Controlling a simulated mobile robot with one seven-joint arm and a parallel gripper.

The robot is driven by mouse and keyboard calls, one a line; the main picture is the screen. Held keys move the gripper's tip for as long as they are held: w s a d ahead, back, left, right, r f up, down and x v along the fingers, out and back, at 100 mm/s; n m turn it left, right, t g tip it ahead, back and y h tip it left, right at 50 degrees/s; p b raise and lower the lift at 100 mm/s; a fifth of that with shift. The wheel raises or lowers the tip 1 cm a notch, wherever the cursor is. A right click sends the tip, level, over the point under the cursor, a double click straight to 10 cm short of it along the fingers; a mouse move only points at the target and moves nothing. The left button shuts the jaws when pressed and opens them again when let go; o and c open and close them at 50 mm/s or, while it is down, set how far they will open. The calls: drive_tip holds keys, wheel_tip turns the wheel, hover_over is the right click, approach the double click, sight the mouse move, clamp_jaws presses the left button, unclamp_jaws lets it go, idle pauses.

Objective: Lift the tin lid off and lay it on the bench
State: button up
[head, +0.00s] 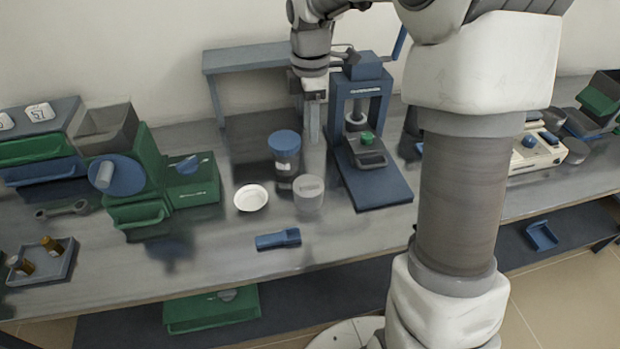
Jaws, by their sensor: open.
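A small grey round tin (308,201) stands on the bench (345,235), left of the blue press. Its pale grey lid (308,185) appears to sit level on top. My gripper (315,98) points down in front of the back wall, above and behind the tin and apart from it. It is open, and I see nothing held in it. Its fingertips are small and hard to separate from the shelf leg behind.
A blue scoop-like item (278,239) lies in front. Bare bench shows around the scoop.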

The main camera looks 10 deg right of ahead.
drive_tip(key=b, duration=0.2)
hover_over(311, 183)
wheel_tip(311, 183, down, 13)
drive_tip(key=shift+s+a+r, duration=0.1)
drive_tip(key=shift+s+a, duration=0.05)
wheel_tip(311, 183, down, 5)
drive_tip(key=shift+r, duration=0.1)
clamp_jaws()
idle(0.3)
